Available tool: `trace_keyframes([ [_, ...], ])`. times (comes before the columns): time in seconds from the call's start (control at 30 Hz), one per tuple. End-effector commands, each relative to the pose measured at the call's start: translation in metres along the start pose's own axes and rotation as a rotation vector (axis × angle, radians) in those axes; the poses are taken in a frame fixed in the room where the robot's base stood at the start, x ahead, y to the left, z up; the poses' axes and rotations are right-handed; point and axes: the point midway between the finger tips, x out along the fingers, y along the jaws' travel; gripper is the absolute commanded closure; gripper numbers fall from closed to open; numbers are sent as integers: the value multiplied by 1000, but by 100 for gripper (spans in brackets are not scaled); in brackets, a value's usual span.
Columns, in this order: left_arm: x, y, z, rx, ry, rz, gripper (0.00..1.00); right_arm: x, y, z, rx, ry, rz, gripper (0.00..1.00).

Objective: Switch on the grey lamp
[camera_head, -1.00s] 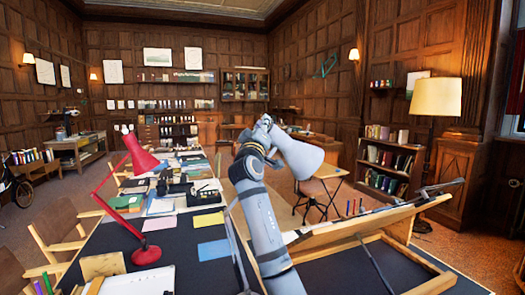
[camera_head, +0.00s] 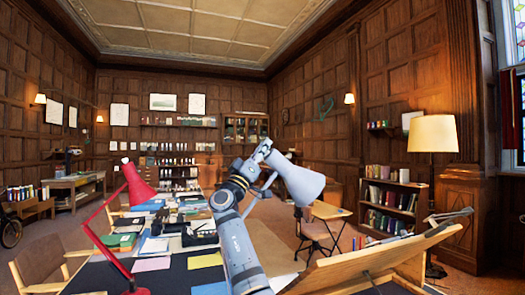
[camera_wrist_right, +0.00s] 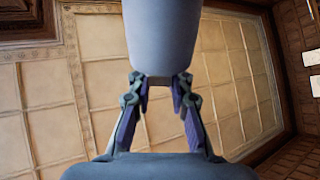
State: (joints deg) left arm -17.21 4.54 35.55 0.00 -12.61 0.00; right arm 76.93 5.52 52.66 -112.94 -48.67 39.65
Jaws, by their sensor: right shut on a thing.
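The grey lamp (camera_head: 298,182) shows its blue-grey conical shade right of the centre, wide end down to the right. My right gripper (camera_head: 262,152) is at the narrow upper end of the shade and shut on it. In the right wrist view the smooth grey end of the lamp (camera_wrist_right: 165,35) sits between the two fingers of my right gripper (camera_wrist_right: 161,80). The lamp's stand is mostly hidden behind my right arm. The inside of the shade is turned away, so I cannot tell whether it is lit. My left gripper is out of view.
A red desk lamp (camera_head: 138,186) stands on the dark table at left, near papers and books. A tilted wooden drawing board (camera_head: 375,262) is at the lower right. A lit floor lamp (camera_head: 433,134) and a bookshelf (camera_head: 390,205) stand behind it.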

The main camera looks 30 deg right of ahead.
Motion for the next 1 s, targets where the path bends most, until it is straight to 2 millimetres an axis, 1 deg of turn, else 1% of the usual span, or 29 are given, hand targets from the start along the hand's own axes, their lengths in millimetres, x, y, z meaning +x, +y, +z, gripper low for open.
trace_keyframes([
  [0.27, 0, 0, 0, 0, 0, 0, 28, 0, -1, 0, -2, 0, -2, 100],
  [0.3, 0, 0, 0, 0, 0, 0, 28, 0, -1, 0, -2, 0, -2, 79],
  [0.4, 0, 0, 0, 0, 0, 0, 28, 0, -1, 0, -2, 0, -2, 65],
  [0.43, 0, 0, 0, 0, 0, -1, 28, 0, -1, 0, -2, 0, -2, 63],
  [0.87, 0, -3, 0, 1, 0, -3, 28, 0, 0, 0, 0, -1, 1, 63],
  [0.97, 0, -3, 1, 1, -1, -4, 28, -7, 0, 0, 1, 0, 0, 63],
  [1.0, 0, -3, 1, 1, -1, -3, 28, -13, -1, 0, 2, 0, -1, 63],
])
